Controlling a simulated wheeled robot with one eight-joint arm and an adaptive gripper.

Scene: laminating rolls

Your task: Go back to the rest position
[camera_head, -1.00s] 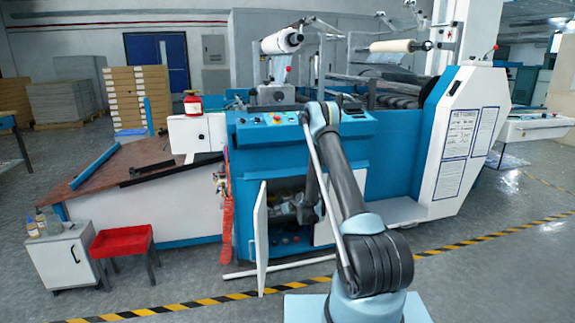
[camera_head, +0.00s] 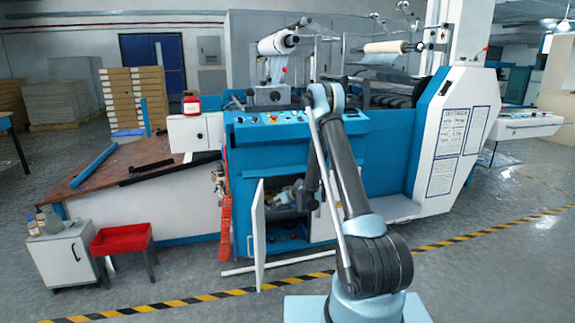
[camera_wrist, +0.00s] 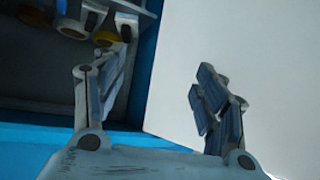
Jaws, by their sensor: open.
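My gripper (camera_wrist: 160,75) is open in the wrist view, its two jointed fingers apart with nothing between them. Behind the fingers are a white panel (camera_wrist: 240,50) and the blue edge of a cabinet. In the head view my arm rises and bends down, its end in front of the open cabinet (camera_head: 272,236) under the machine's control panel (camera_head: 285,117). The fingers are too small to make out there. Inside the cabinet, a yellow item (camera_wrist: 38,17) and pale parts (camera_wrist: 92,18) show at the wrist view's top left.
The open white cabinet door (camera_head: 257,240) sticks out toward me, left of my arm. A film roll (camera_head: 277,43) and another roll (camera_head: 388,47) sit atop the machine. A red tray table (camera_head: 121,239) and small white cabinet (camera_head: 63,257) stand left. Striped floor tape crosses in front.

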